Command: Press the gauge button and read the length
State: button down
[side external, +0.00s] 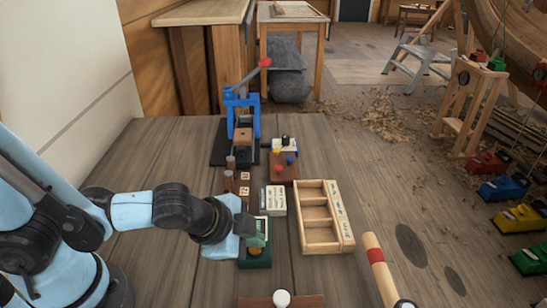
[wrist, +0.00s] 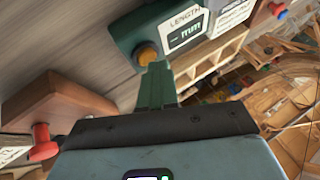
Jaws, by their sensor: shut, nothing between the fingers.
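The gauge is a dark green box (side external: 257,263), seen below my gripper in the side view. It also shows at the top of the wrist view (wrist: 124,30). Its orange button (wrist: 147,54) faces my fingertips; it also shows in the side view (side external: 255,252). The white display (wrist: 187,28) carries "LENGTH" and "mm" with what looks like a dash and no readable digits. My gripper (wrist: 157,68) is shut and empty. Its green fingertips are at the button's edge in the wrist view; I cannot tell whether they touch it.
A wooden tray (side external: 351,240) with compartments lies right of the gauge. A blue press (side external: 243,100) with a red-knobbed lever stands behind. A block with a red peg (wrist: 41,140) is at left in the wrist view.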

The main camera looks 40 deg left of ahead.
aim_at(253, 250)
jog(key=shift+f, duration=0.15)
dwell(0.4)
jog(key=shift+r, duration=0.95)
jog(key=shift+r, duration=2.5)
